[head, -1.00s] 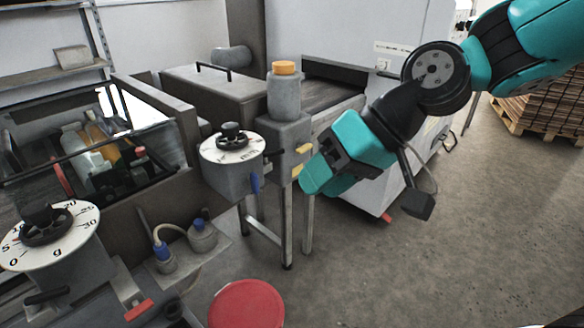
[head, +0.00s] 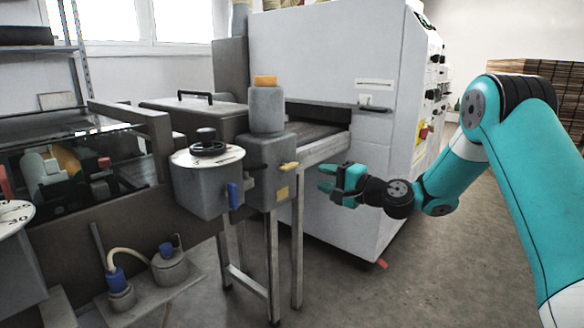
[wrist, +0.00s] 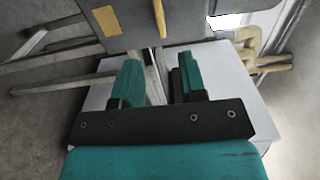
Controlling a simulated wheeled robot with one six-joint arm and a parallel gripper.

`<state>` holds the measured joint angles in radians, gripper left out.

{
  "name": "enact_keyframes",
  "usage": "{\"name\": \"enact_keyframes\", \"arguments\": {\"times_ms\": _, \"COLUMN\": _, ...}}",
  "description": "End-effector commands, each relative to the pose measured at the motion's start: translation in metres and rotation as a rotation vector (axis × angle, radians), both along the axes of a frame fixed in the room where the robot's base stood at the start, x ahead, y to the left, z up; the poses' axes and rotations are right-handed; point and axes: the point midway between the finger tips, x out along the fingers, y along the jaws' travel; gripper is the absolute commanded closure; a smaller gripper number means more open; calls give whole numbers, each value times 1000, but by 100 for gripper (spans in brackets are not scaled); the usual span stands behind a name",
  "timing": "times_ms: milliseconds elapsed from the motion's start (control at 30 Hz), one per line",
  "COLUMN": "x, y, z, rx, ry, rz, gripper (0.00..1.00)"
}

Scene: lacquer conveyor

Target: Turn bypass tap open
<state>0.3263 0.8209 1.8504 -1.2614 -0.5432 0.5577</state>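A grey box (head: 268,160) with a grey bottle-like top and an orange cap (head: 265,82) stands at the end of the machine. A small yellow lever (head: 289,166) sticks out from its right side, roughly level; I take it for the bypass tap handle. In the wrist view the yellow lever (wrist: 159,18) is at the top centre, beyond the fingertips. A blue lever (head: 233,195) hangs down from the dial box to the left. My gripper (head: 324,179) is right of the yellow lever, apart from it. Its fingers (wrist: 160,80) are open with nothing between them.
A dial box (head: 207,185) with a black knob stands left of the grey box. Metal legs (head: 297,240) stand below. A white oven cabinet (head: 330,55) with a conveyor opening is behind my gripper. Open floor (head: 420,275) lies at the front right.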

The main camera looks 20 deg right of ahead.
Motion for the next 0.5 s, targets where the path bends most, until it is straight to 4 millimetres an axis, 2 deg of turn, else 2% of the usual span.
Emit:
{"name": "enact_keyframes", "arguments": {"times_ms": 300, "x": 58, "y": 44, "z": 1, "rx": -3, "ry": -1, "rz": 5, "gripper": 62}}
{"name": "enact_keyframes", "arguments": {"times_ms": 500, "x": 81, "y": 60, "z": 1, "rx": -2, "ry": 0, "rz": 4, "gripper": 62}}
